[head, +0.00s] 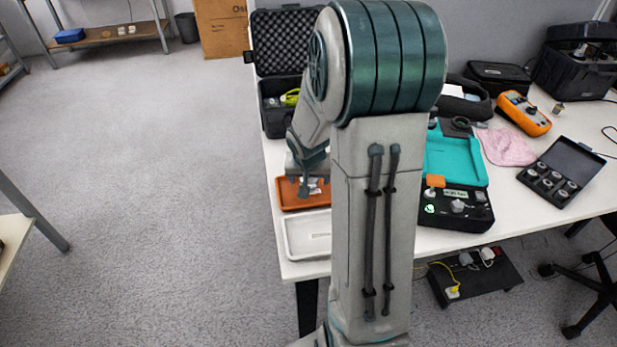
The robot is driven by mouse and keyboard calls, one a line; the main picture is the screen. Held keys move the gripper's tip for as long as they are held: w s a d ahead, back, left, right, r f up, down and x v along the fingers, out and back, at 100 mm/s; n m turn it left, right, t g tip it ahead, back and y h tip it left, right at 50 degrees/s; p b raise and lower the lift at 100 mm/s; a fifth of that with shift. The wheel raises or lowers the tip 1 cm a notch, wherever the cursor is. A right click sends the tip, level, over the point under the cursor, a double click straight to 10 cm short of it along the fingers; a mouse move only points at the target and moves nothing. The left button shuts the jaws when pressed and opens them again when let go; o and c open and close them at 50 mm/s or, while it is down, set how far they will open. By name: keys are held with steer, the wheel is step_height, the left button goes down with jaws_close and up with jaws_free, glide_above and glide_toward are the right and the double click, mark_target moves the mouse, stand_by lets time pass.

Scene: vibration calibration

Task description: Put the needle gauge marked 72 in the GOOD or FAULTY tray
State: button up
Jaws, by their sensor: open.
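My gripper (308,187) is open, pointing down over the orange-brown tray (284,198) at the table's left edge. A small pale patch shows in that tray beside the fingers; I cannot tell whether it is a label or an object. A white tray (291,244) lies just in front of it, with a pale label strip and no object in its visible part. The lettering on both trays is too small to read, and my arm hides their right sides. I cannot make out a needle gauge marked 72 in this view.
An open case (575,160) holds several round pieces. An orange meter (526,115), pink cloth (505,146) and foam-lined case (288,50) are farther back.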

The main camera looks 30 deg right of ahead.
steer(key=shift+r+p, duration=0.25)
steer(key=shift+p, duration=0.05)
steer(key=p+v, duration=0.2)
steer(key=v, duration=1)
steer(key=s+a+r+n+g+y, duration=0.1)
steer(key=s+a+n, duration=0.2)
steer(key=s+a, duration=0.3)
steer(key=s+a+r+n+y, duration=0.1)
steer(key=s+a+r+n, duration=0.1)
steer(key=s+a, duration=0.4)
steer(key=s+n, duration=0.1)
steer(key=s, duration=0.2)
steer(key=shift+s+a+r+g, duration=0.25)
steer(key=shift+s+r+g, duration=0.05)
steer(key=shift+g, duration=0.1)
steer(key=shift+r+p, duration=0.1)
steer(key=shift+p, duration=0.2)
step_height(320, 180, up, 8)
steer(key=p, duration=0.7)
steer(key=shift+d+t, duration=0.2)
steer(key=shift+t, duration=0.1)
steer(key=shift+w, duration=0.1)
